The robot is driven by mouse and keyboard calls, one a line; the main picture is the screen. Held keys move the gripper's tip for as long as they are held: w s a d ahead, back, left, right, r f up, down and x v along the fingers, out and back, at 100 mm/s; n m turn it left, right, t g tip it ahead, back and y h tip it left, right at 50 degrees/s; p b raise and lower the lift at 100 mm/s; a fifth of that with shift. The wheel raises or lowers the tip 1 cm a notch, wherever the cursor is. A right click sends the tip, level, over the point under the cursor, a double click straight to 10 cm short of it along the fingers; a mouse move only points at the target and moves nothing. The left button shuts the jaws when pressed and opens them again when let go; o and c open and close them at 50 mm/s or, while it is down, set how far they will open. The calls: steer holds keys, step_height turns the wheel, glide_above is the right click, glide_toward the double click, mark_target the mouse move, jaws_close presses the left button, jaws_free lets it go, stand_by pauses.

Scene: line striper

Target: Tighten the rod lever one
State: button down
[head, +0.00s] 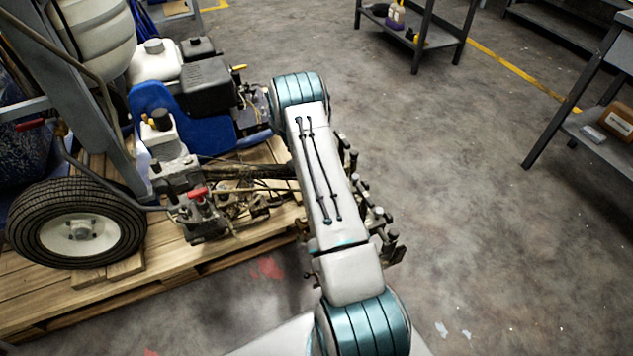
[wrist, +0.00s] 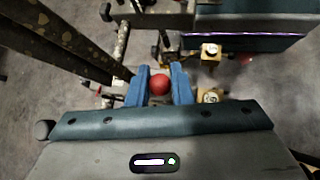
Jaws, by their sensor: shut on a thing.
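In the wrist view my gripper (wrist: 159,87) has its two blue fingers on either side of a round red knob (wrist: 160,84), and it is shut on it. The knob looks like the end of the rod lever, but its shaft is hidden below it. In the head view my arm hides the gripper and this knob. The line striper (head: 200,110) stands on a pallet at the left, with an engine, a blue cover and valve fittings.
The striper's wheel (head: 82,230) sits on the wooden pallet (head: 190,268). A red-handled valve (head: 197,193) is left of my arm. In the wrist view, brass fittings (wrist: 210,96) lie close to the right finger.

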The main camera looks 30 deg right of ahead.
steer(key=c, duration=1.3)
jaws_free()
steer(key=shift+w+r, duration=0.1)
steer(key=p+v, duration=0.1)
steer(key=v, duration=1.2)
steer(key=shift+w+a+r, duration=0.1)
steer(key=shift+w+a, duration=0.05)
steer(key=shift+w, duration=0.05)
